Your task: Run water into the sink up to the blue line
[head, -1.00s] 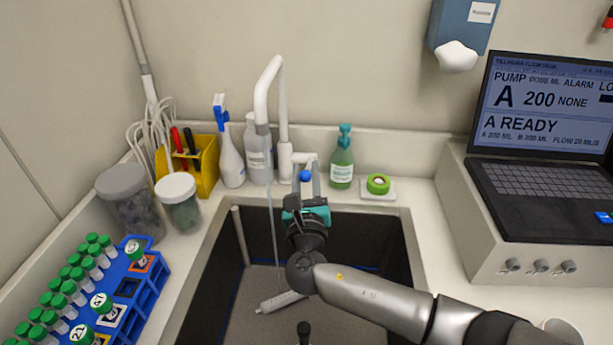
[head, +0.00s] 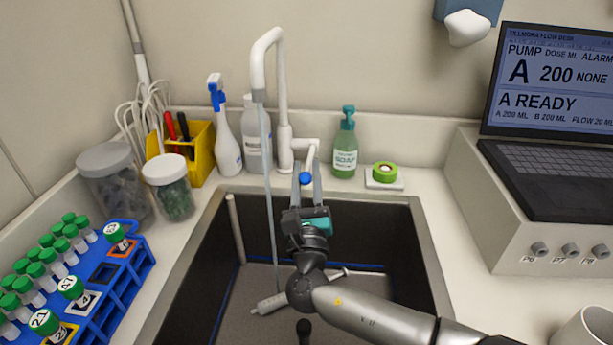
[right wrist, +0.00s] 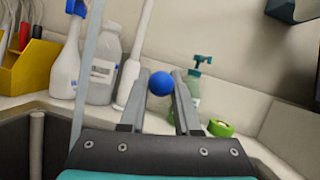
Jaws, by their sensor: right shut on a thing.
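The white tap (head: 283,90) stands behind the sink (head: 428,255), and a thin stream of water (head: 268,190) runs from its spout into the basin. The tap's lever (head: 311,157) points forward and ends in a blue ball (head: 305,178). My right gripper (head: 306,182) is shut on the lever end, its fingers on either side of the ball; the ball also shows between the fingers in the right wrist view (right wrist: 161,84). The blue line (head: 372,267) runs low around the sink's inner walls. The water surface is hard to make out. My left gripper is not in view.
A syringe-like white object (head: 272,303) lies in the sink, and a white pipe (head: 236,228) stands at its left wall. Spray bottle (head: 225,140), green soap bottle (head: 345,150) and green tape roll (head: 385,172) stand behind. A blue tube rack (head: 125,270) is left, a laptop (head: 555,155) right.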

